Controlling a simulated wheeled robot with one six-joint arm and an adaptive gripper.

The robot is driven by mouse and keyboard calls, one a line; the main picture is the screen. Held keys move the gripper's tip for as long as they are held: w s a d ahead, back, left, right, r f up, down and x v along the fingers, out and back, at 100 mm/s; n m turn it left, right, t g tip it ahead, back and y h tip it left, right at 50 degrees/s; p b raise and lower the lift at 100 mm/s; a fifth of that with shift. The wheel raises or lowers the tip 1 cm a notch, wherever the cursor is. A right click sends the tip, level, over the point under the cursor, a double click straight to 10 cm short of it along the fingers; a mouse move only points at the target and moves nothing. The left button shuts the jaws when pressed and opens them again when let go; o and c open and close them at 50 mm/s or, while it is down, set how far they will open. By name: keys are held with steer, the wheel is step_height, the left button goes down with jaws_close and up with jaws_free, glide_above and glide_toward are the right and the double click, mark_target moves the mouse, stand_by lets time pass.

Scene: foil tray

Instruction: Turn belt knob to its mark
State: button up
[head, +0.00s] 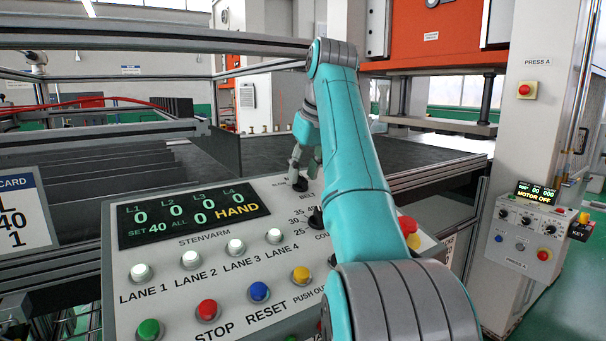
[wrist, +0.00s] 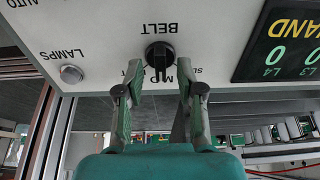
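My gripper (wrist: 157,68) is open, with one finger to each side of the knob and gaps showing between fingertips and knob. Marks beside the knob are partly hidden by the fingers; I cannot tell exactly which mark the knob points at. In the head view my gripper (head: 305,163) reaches down to the far right part of the control panel, and the belt knob (head: 300,183) is a small dark shape below the fingers.
The sloped panel (head: 160,268) carries a display (head: 190,213) reading HAND and several lane buttons. Another black knob (head: 316,218) with a 25-30-35 scale stands nearer me, close to my arm. In the wrist view, a lamp button (wrist: 71,74) lies left of the belt knob.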

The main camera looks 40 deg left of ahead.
steer(key=shift+w+a+f, duration=0.1)
steer(key=shift+a+f, duration=0.1)
steer(key=shift+f, duration=0.3)
jaws_close()
steer(key=shift+n, duration=0.3)
steer(key=n, duration=0.9)
steer(key=shift+g, duration=0.4)
steer(key=shift+n, duration=0.3)
